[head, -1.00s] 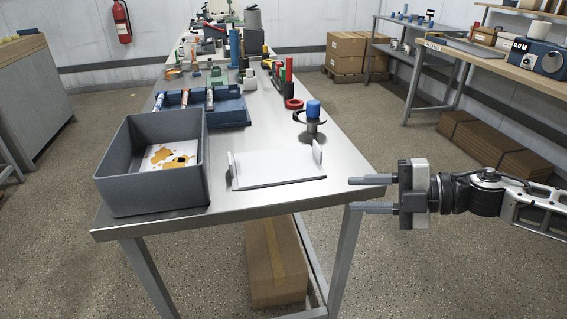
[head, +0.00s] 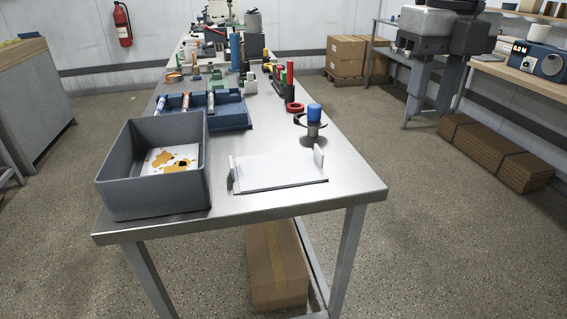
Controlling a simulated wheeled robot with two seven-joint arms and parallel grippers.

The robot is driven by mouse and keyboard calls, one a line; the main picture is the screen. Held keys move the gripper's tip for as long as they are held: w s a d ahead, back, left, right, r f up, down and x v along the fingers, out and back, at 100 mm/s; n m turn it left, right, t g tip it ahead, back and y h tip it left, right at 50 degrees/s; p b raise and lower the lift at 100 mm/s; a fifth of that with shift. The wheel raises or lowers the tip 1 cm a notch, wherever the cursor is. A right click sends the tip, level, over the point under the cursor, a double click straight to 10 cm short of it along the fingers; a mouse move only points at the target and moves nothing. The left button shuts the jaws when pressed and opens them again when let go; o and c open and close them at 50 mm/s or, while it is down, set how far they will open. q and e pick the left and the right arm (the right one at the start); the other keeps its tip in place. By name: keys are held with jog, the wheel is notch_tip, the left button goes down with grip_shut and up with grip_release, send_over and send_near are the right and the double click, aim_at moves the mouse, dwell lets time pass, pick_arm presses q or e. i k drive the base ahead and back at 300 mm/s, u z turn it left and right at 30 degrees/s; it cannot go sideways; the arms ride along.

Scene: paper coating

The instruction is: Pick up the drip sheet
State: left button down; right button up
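A white sheet with orange-brown stains (head: 172,160) lies on the floor of a deep grey bin (head: 155,196) at the table's front left. It is the thing that looks most like the drip sheet. The bin's walls hide part of it. My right gripper (head: 430,108) is at the upper right, fingers pointing down and apart, with nothing seen between them. It is well to the right of the bin, beyond the table's right edge. My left gripper is not in view.
A pale flat plate with upright ends (head: 280,170) lies right of the bin. Behind stand a blue-topped post (head: 314,112), a red ring (head: 295,107) and a blue tray (head: 232,112) with several tubes. The metal table's (head: 330,198) front right corner is clear.

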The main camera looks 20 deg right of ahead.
aim_at(267, 171)
jog(key=i, duration=0.95)
